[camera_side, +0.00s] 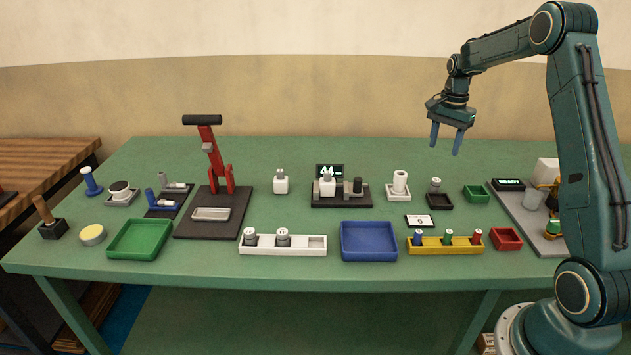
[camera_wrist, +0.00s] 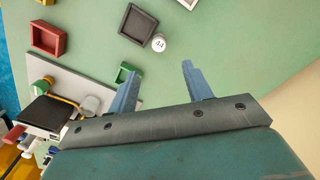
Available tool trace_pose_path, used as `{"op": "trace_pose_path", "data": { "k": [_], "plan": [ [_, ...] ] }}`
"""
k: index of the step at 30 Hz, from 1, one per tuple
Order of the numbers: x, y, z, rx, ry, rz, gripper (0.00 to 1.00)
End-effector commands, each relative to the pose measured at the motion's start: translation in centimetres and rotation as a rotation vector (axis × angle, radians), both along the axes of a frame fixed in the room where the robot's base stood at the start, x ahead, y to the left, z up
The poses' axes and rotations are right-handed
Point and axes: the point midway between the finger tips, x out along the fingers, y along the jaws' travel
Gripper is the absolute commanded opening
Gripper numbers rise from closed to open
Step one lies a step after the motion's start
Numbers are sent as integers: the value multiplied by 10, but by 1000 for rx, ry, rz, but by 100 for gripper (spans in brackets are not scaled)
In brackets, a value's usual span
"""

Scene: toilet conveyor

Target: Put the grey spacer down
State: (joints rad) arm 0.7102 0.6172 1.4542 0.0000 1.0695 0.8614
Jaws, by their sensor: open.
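My gripper (camera_side: 445,145) is open and empty, raised high above the right part of the green table. Its two blue fingers (camera_wrist: 158,85) stand wide apart in the wrist view, with nothing between them. I cannot tell for certain which piece is the grey spacer. A small light-grey cylinder (camera_side: 436,185) stands upright just behind the small black tray (camera_side: 439,201); in the wrist view this cylinder (camera_wrist: 159,43) is beside the black tray (camera_wrist: 138,22), outside it. The black tray looks empty.
Small green (camera_side: 476,193) and red (camera_side: 506,239) trays sit nearby. A white holder (camera_side: 398,193) bears a white cylinder. A yellow rack (camera_side: 444,250), a blue tray (camera_side: 368,241) and a white rack (camera_side: 317,243) line the front. A grey platform (camera_side: 523,220) with equipment stands right.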

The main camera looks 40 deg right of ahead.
Motion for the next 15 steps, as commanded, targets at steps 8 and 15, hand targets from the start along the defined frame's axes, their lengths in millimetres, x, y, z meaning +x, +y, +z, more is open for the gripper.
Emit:
{"op": "trace_pose_path", "data": {
  "k": [8,15],
  "plan": [
    [-1,1,-43,3,3,1,50],
    [-1,1,-66,1,2,1,50]
  ]
}}
